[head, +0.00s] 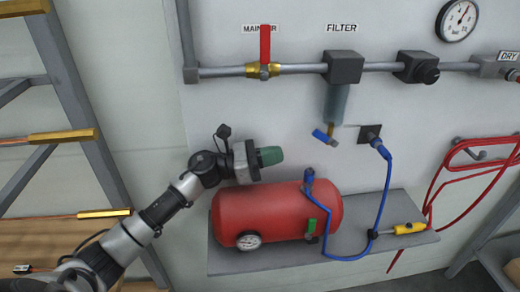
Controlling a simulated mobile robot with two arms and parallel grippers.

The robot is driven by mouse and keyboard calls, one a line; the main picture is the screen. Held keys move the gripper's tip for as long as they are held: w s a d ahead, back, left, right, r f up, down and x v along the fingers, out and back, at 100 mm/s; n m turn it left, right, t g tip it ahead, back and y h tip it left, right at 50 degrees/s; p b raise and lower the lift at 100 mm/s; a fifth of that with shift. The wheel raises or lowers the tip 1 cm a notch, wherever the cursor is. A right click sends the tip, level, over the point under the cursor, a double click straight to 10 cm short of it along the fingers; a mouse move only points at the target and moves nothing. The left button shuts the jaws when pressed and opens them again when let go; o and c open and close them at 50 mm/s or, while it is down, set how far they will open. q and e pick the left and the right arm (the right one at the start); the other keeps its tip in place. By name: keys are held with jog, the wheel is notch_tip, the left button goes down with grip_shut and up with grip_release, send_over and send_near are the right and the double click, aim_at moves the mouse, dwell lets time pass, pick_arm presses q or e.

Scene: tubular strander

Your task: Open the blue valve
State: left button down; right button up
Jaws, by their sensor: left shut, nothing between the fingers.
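A blue valve handle (325,136) sits at the bottom of the filter bowl (336,103), under the grey filter head (343,67). The handle is tilted, its left end higher than its right. My left gripper (279,156) comes in from the lower left with its green-tipped end pointing right. It is shut and empty, left of and a little below the blue handle, with a gap between them. It is above the red tank. My right gripper is not in view.
A red tank (255,212) with a gauge lies on a grey shelf (225,262). A blue hose (385,190) loops down from a wall socket. A red valve handle (265,45) stands on the pipe above. A ladder-like frame (60,80) stands left; red hose (440,180) hangs right.

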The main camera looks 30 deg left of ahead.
aim_at(316, 129)
pick_arm(q)
jog(key=w+d, duration=0.1)
jog(key=d+r+p, duration=0.1)
jog(key=w+d+r+p, duration=0.1)
jog(key=d, duration=0.1)
jog(key=shift+w+d+r, duration=0.1)
jog(key=shift+w+r, duration=0.15)
jog(key=shift+w, duration=0.1)
jog(key=shift+w+d+r+p, duration=0.25)
jog(key=shift+d+r+p, duration=0.1)
jog(key=shift+r+p, duration=0.4)
jog(key=shift+w+d+f, duration=0.1)
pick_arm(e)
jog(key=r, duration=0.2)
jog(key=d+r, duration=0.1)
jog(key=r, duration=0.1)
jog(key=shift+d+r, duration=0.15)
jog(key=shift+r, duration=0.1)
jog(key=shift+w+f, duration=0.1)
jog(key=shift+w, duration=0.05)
